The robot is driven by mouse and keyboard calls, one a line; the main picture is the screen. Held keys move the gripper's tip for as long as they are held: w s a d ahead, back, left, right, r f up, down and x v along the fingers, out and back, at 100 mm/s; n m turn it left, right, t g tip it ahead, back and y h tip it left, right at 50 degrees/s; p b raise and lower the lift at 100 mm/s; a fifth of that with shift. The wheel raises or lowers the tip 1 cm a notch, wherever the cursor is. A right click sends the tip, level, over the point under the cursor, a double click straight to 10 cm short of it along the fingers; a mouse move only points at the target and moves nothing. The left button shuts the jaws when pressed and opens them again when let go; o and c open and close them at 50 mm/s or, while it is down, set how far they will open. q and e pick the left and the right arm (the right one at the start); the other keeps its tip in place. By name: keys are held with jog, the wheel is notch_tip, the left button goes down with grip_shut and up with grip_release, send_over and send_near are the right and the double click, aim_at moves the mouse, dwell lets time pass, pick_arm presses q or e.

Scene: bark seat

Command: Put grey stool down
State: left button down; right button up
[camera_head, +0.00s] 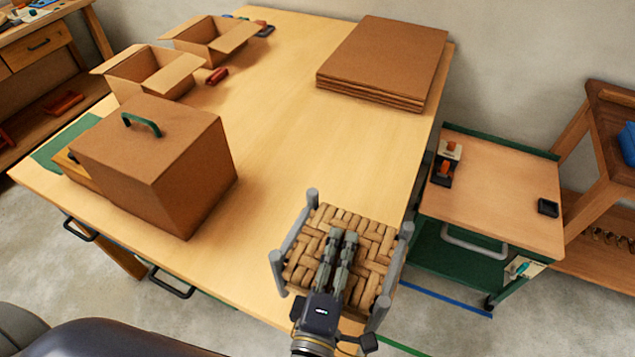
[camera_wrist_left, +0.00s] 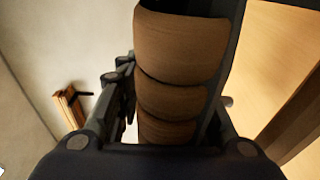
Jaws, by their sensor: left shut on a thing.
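The grey stool (camera_head: 301,257) has grey posts and rails and a woven brown bark seat. In the head view it is at the near right end of the large wooden table (camera_head: 270,110). My left gripper (camera_head: 345,238) reaches over the seat from below and is shut on the stool. In the left wrist view the brown woven strips (camera_wrist_left: 180,45) fill the middle, close between the fingers. The stool's legs are hidden below the seat, so I cannot tell whether they touch the tabletop. My right gripper is not in view.
A closed cardboard box (camera_head: 155,165) with a green handle stands on the table's left. Two open boxes (camera_head: 155,72) are behind it. Flat cardboard sheets (camera_head: 385,55) lie at the far right. A green cart (camera_head: 490,190) stands right of the table. The table's middle is clear.

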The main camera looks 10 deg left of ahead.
pick_arm(q)
jog(key=w+a+f, duration=0.2)
jog(key=w, duration=0.4)
jog(key=w+a+f+p, duration=0.1)
jog(key=w+a+f, duration=0.1)
jog(key=w, duration=0.4)
jog(key=shift+a+f, duration=0.3)
jog(key=shift+a, duration=0.5)
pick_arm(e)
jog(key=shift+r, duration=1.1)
pick_arm(q)
jog(key=shift+f, duration=0.1)
jog(key=shift+f, duration=0.15)
jog(key=c, duration=1.1)
grip_release()
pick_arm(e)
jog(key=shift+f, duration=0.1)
